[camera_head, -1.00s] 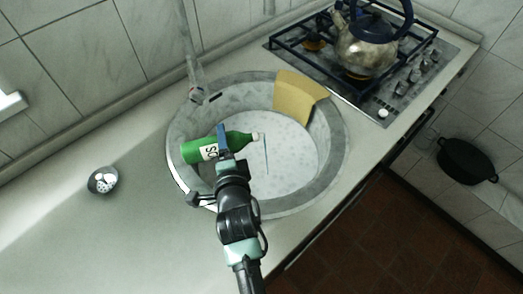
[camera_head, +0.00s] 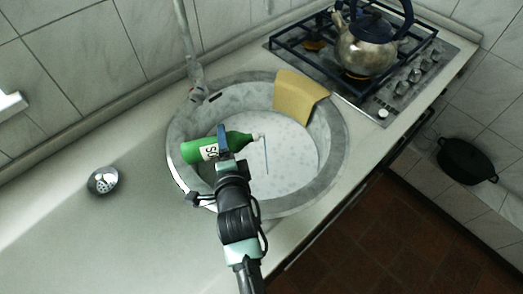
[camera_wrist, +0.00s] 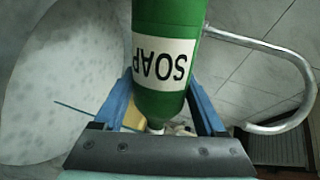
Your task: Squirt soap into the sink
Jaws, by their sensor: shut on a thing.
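A green soap bottle (camera_head: 195,151) with a white label and white nozzle lies tipped nearly sideways above the round sink (camera_head: 333,150). Its nozzle points right, over the basin. My gripper (camera_head: 222,141) is shut around the bottle, with a blue finger showing across it. In the wrist view, the bottle (camera_wrist: 168,30) sits between the two blue fingers of my gripper (camera_wrist: 163,100), its SOAP label upside down. A thin bluish line (camera_head: 266,157) runs down from near the nozzle over the basin; it also shows in the wrist view (camera_wrist: 75,108).
A yellow cloth (camera_head: 299,96) hangs over the sink's back right rim. The faucet (camera_head: 194,75) stands behind the basin. A kettle (camera_head: 362,48) sits on the gas stove (camera_head: 400,88). A small round metal piece (camera_head: 103,181) lies on the clear left counter. A dark pot (camera_head: 467,160) hangs at right.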

